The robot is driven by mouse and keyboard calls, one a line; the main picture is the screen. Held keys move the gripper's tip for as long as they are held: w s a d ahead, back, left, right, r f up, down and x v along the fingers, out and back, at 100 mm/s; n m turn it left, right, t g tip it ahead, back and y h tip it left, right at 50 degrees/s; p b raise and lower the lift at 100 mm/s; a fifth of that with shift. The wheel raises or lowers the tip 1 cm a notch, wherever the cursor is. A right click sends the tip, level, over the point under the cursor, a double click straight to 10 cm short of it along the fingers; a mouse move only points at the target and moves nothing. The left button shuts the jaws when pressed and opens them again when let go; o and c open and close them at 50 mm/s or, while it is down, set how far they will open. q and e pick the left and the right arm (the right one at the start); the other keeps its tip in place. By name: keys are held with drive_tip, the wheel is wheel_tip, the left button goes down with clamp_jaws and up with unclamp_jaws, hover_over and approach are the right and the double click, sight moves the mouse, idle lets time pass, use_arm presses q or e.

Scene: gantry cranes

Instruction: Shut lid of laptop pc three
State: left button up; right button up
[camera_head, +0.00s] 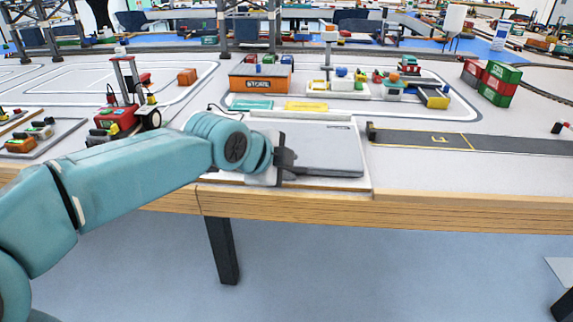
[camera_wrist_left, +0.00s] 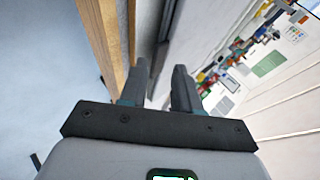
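The grey laptop (camera_head: 335,152) lies on a white board (camera_head: 345,184) near the table's front edge. Its lid looks flat or almost flat; no screen or keys show, and I cannot tell whether a thin gap is left. My left arm crosses over its left part and hides it. My left gripper (camera_head: 286,158) is at the laptop's left-front part, close above or touching the lid; I cannot tell which. In the left wrist view my left gripper (camera_wrist_left: 161,72) has its fingers apart, with nothing clearly held between them. My right gripper is not in view.
A wooden table edge (camera_head: 450,208) runs along the front. A dark road strip (camera_head: 470,140) lies right of the laptop. Behind are an orange store block (camera_head: 260,80) and toy pieces. A red toy crane vehicle (camera_head: 122,113) stands left. Red and green containers (camera_head: 498,83) stand right.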

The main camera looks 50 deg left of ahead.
use_arm(q)
drive_tip(key=shift+w, duration=0.1)
drive_tip(key=p+v, duration=0.4)
drive_tip(key=v, duration=1.2)
drive_tip(key=shift+p, duration=0.4)
drive_tip(key=shift+s, duration=0.25)
